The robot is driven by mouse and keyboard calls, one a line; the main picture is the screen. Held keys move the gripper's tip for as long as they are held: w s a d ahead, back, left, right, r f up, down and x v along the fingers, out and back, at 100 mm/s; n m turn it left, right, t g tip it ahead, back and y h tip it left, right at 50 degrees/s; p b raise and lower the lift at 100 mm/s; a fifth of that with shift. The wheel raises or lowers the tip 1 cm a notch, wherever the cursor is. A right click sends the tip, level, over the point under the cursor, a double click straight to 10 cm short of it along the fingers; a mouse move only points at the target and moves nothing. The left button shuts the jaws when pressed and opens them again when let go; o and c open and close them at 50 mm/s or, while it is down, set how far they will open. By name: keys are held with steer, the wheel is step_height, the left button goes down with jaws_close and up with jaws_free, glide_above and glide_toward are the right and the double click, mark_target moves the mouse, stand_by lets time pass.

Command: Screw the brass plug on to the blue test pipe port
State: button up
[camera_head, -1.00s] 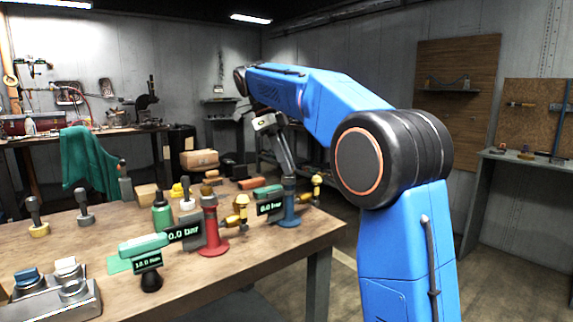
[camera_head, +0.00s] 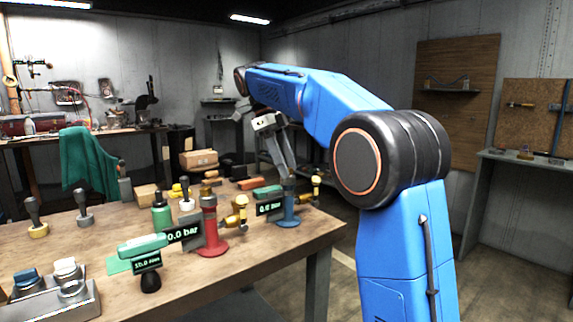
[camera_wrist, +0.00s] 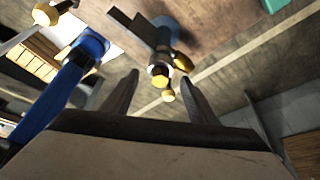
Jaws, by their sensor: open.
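The blue test pipe (camera_head: 286,214) stands upright near the table's right end, with a small display (camera_head: 269,208) on its left and a brass fitting (camera_head: 316,184) on its right. My gripper (camera_head: 286,177) points down at the top of this pipe. In the wrist view, my gripper (camera_wrist: 159,80) is open, its fingers on either side of a pipe end seen from above. A hexagonal brass piece (camera_wrist: 158,79), looking like the brass plug, is at that end between the fingers. The fingers appear apart from it; whether it is threaded on cannot be told.
A red test pipe (camera_head: 210,228) with its own display (camera_head: 184,231) and brass fitting (camera_head: 237,214) stands left of the blue one. A green-handled tool (camera_head: 143,245) and a grey block (camera_head: 52,300) are nearer. Several small items crowd the table behind. The front right tabletop is clear.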

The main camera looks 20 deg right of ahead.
steer(key=n+t, duration=0.1)
steer(key=n, duration=0.2)
steer(key=shift+s, duration=0.1)
steer(key=n+t, duration=0.1)
steer(key=n, duration=0.1)
steer(key=n+t, duration=0.1)
steer(key=n, duration=0.1)
steer(key=shift+s+n+h, duration=0.1)
steer(key=shift+n+h, duration=0.2)
steer(key=shift+n, duration=0.1)
steer(key=n, duration=0.2)
steer(key=n+t, duration=0.1)
steer(key=n, duration=0.1)
steer(key=shift+s+t, duration=0.1)
steer(key=shift+t, duration=0.2)
steer(key=n+t+y, duration=0.1)
steer(key=n, duration=0.3)
steer(key=shift+n+t+y, duration=0.4)
steer(key=shift+n, duration=0.7)
steer(key=n+y, duration=0.1)
steer(key=n, duration=0.4)
steer(key=shift+s+d+t+y, duration=0.1)
steer(key=shift+d+t+y, duration=0.05)
steer(key=shift+t+y, duration=0.25)
steer(key=n+y, duration=0.1)
steer(key=n, duration=0.2)
steer(key=n+y, duration=0.1)
steer(key=n, duration=0.3)
steer(key=shift+d+y, duration=0.1)
steer(key=shift+y, duration=0.2)
